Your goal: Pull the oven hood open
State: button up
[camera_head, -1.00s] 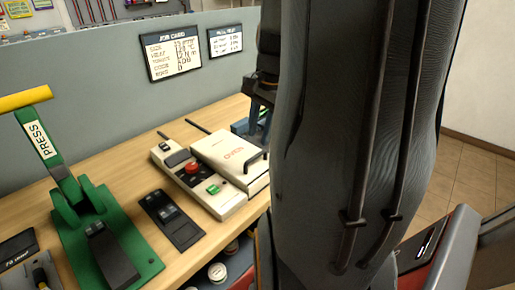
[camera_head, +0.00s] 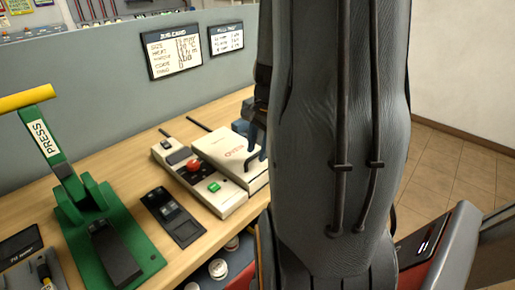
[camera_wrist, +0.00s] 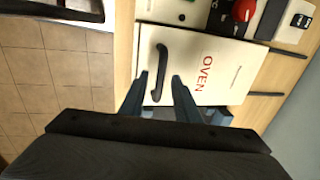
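The oven hood (camera_head: 228,150) is a cream lid marked OVEN on the wooden bench, and it looks closed. In the wrist view the hood (camera_wrist: 222,72) fills the middle, with a dark bar handle (camera_wrist: 160,70) near its left edge. My gripper (camera_wrist: 160,82) shows there with its two fingers apart, the tips either side of the handle's lower end in the picture. I cannot tell whether the fingers reach down around the handle. In the head view my arm hides part of the hood and most of my gripper.
A control box (camera_head: 200,180) with a red button and green switch adjoins the hood. A black switch panel (camera_head: 173,217) and a green press (camera_head: 100,225) with a yellow handle stand left. A grey partition (camera_head: 100,85) runs behind the bench. Tiled floor (camera_head: 455,165) lies right.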

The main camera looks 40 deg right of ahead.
grip_shut()
jog(key=p, duration=0.2)
send_over(215, 138)
jog(key=shift+a, duration=0.1)
dwell(0.4)
grip_release()
notch_tip(215, 138, up, 8)
jog(key=s+b, duration=0.1)
jog(key=b, duration=0.1)
jog(key=shift+s+b, duration=0.3)
jog(key=shift+b, duration=0.05)
jog(key=shift+f, duration=0.15)
